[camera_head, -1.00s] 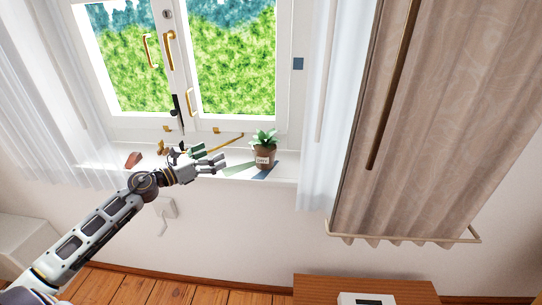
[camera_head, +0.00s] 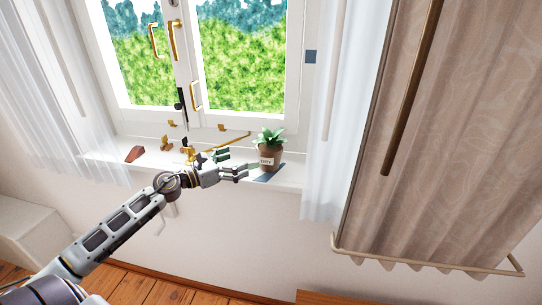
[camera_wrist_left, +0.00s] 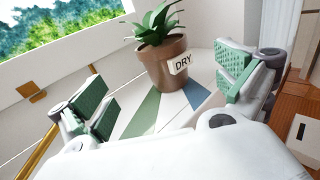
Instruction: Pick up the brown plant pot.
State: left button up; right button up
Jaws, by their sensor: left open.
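The brown plant pot (camera_head: 270,160) stands upright on the windowsill, with a green plant in it and a white "DRY" label on its side. It also shows in the left wrist view (camera_wrist_left: 165,66), beyond and between the fingers. My left gripper (camera_head: 245,170) is open just to the left of the pot, its fingers pointing towards it. In the left wrist view the green-padded fingers (camera_wrist_left: 170,92) are spread wide with nothing between them, and the pot is a little ahead. My right gripper is not in view.
The windowsill (camera_head: 110,158) also holds a reddish-brown wedge (camera_head: 134,154) and small brass-coloured pieces (camera_head: 187,148). A thin golden rod (camera_head: 234,140) lies behind my gripper. Coloured strips (camera_wrist_left: 148,112) lie in front of the pot. A beige curtain (camera_head: 440,130) hangs at right.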

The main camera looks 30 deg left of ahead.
aim_at(258, 152)
pick_arm(q)
jog(key=shift+x, duration=0.8)
jog(key=shift+w+d, duration=0.2)
jog(key=shift+w, duration=0.25)
jog(key=shift+p+x, duration=0.35)
jog(key=shift+x, duration=0.55)
jog(key=shift+w+d, duration=0.25)
jog(key=shift+w, duration=0.4)
jog(key=shift+w+d, duration=0.2)
jog(key=shift+w, duration=0.15)
jog(key=shift+w+d+p, duration=0.3)
jog(key=shift+w+p, duration=0.05)
jog(key=shift+w, duration=0.2)
jog(key=shift+w+d, duration=0.2)
jog(key=shift+w, duration=0.2)
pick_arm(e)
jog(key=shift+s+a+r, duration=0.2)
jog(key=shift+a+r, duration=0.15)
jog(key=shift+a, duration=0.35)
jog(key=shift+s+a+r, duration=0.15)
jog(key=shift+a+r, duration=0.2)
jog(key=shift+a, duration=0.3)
